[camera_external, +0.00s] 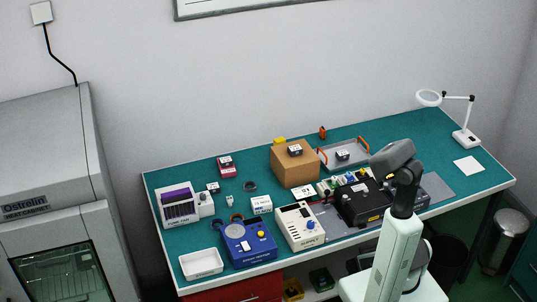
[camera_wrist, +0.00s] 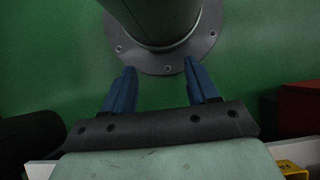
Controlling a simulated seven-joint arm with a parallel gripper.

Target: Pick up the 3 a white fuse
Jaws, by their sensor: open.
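A small white upright piece (camera_external: 229,201) stands on the teal bench mat, left of the middle; it may be the white fuse, but it is too small to read a rating. Small coloured parts (camera_external: 350,178) sit near the black unit, too small to identify. My gripper (camera_wrist: 158,82) shows in the wrist view with its two blue fingers spread wide and nothing between them. It faces a round bolted flange over a green surface, away from the bench-top items. In the external view my arm is at the right front, and the fingers cannot be made out.
Around the white piece are a black ring (camera_external: 249,186), a white box (camera_external: 261,205), a blue tester (camera_external: 249,245) and a purple-fronted unit (camera_external: 178,207). A white tray (camera_external: 201,264) is at front left. A cardboard box (camera_external: 294,165) and magnifier lamp (camera_external: 466,137) stand farther right.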

